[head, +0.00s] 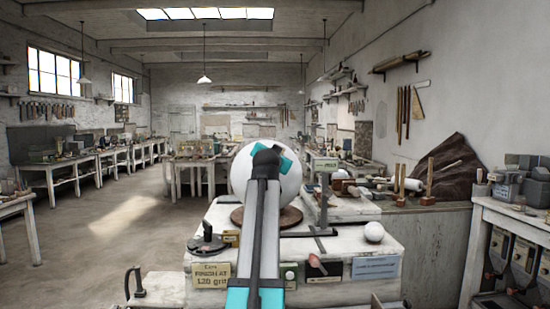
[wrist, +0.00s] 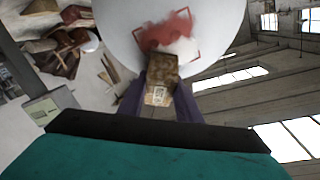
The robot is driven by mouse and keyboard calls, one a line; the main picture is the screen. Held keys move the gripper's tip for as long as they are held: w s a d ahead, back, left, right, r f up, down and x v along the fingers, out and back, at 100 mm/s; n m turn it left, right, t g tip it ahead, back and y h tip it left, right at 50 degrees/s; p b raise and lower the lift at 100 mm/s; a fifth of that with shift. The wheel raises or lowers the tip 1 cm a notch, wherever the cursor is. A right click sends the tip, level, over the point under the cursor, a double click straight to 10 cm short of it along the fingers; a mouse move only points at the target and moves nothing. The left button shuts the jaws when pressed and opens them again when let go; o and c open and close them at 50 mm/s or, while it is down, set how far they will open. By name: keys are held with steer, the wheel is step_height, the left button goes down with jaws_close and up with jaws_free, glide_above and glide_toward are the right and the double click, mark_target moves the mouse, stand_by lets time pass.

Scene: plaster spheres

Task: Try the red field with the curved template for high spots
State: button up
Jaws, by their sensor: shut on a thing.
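A large white plaster sphere (head: 242,178) stands on a round brown base (head: 287,218), partly hidden behind my arm. In the wrist view the sphere (wrist: 115,25) fills the top. Its red field (wrist: 168,30) is a smeared red patch with a whitish area at its lower right, inside red corner marks. My gripper (wrist: 160,97) is shut on a brown, grainy block (wrist: 160,70) with a small pale label. The block lies over the lower edge of the red field; I cannot tell whether it touches. The head view hides the red field. I cannot clearly identify a curved template.
The floor (head: 125,225) at left is open.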

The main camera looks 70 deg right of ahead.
steer(key=shift+f, duration=0.1)
steer(key=shift+a+f, duration=0.2)
steer(key=shift+a, duration=0.35)
steer(key=shift+a+f, duration=0.2)
steer(key=shift+a, duration=0.35)
steer(key=shift+s+a+r+p, duration=0.25)
steer(key=shift+a+r+p, duration=0.1)
steer(key=shift+a, duration=0.15)
steer(key=shift+s+a+r+p, duration=0.2)
steer(key=shift+a+r, duration=0.1)
steer(key=shift+a, duration=0.15)
steer(key=a, duration=0.1)
steer(key=s+a+r+p, duration=0.1)
steer(key=a+r+p, duration=0.1)
steer(key=shift+s, duration=0.35)
